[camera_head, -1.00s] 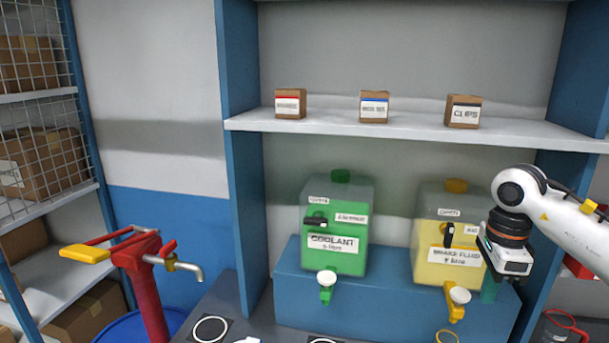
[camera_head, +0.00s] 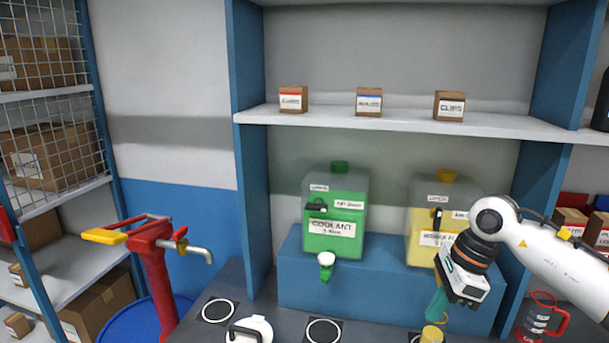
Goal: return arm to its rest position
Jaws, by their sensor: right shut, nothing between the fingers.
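My right arm comes in from the right in the head view. Its gripper (camera_head: 438,302) is shut and empty, pointing down in front of the yellow brake fluid tank (camera_head: 420,250). The wrist hides the lower right of that tank and its tap. The green coolant tank (camera_head: 335,225) stands to the left on the blue step (camera_head: 310,285). My left gripper is not in view.
A red pump (camera_head: 155,270) with a yellow handle stands over a blue barrel at left. A white lidded pot (camera_head: 249,331) and a red jug (camera_head: 538,317) stand on the dark counter. Small boxes sit on the shelf (camera_head: 400,121). A yellow-topped item (camera_head: 432,334) is below my gripper.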

